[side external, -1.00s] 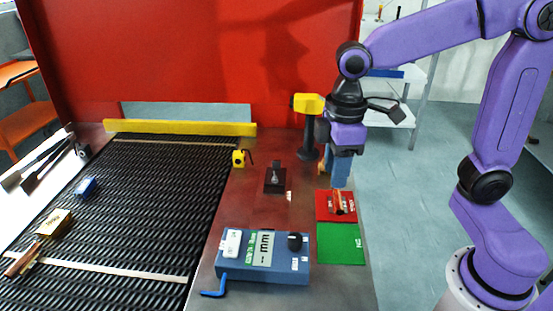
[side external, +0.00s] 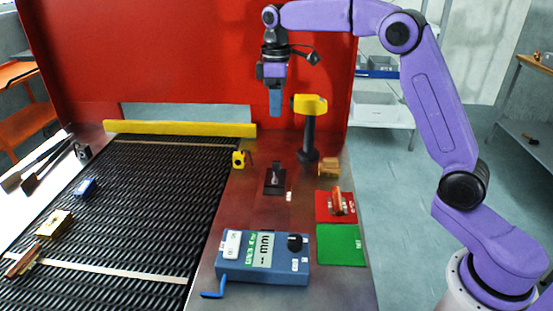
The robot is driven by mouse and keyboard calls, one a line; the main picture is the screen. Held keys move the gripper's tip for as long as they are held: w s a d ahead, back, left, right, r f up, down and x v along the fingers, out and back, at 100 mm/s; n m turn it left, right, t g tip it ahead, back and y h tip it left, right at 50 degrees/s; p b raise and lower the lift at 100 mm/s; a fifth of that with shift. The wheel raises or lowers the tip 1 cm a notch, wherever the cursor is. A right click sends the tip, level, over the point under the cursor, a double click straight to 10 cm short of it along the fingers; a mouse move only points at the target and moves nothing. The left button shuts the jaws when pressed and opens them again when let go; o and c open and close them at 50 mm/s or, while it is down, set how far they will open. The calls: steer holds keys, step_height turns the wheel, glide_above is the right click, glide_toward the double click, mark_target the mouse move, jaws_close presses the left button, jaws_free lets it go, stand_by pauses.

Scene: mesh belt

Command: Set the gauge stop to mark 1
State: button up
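My gripper (side external: 276,112) hangs high in front of the red panel, fingers pointing down, left of the yellow-headed post. No object shows in it; the blue fingers overlap from this side, so their opening cannot be told. A blue gauge box (side external: 265,276) with an "mm" display stands at the front of the table. A black knob (side external: 295,242) sits at its right end, far below my gripper. A black block with a small upright lever (side external: 275,180) lies behind the box. I cannot tell which part is the gauge stop, and its marks are too small to read.
The black mesh belt (side external: 150,190) on the left carries a blue block, a brass block and a copper-coloured piece. A red pad (side external: 325,213) holds another copper-coloured piece; a green pad (side external: 341,245) is empty. A yellow-headed post (side external: 309,130) and brass block (side external: 329,168) stand behind.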

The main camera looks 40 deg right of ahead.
mark_target(275, 177)
step_height(275, 177, down, 17)
stand_by(0.5)
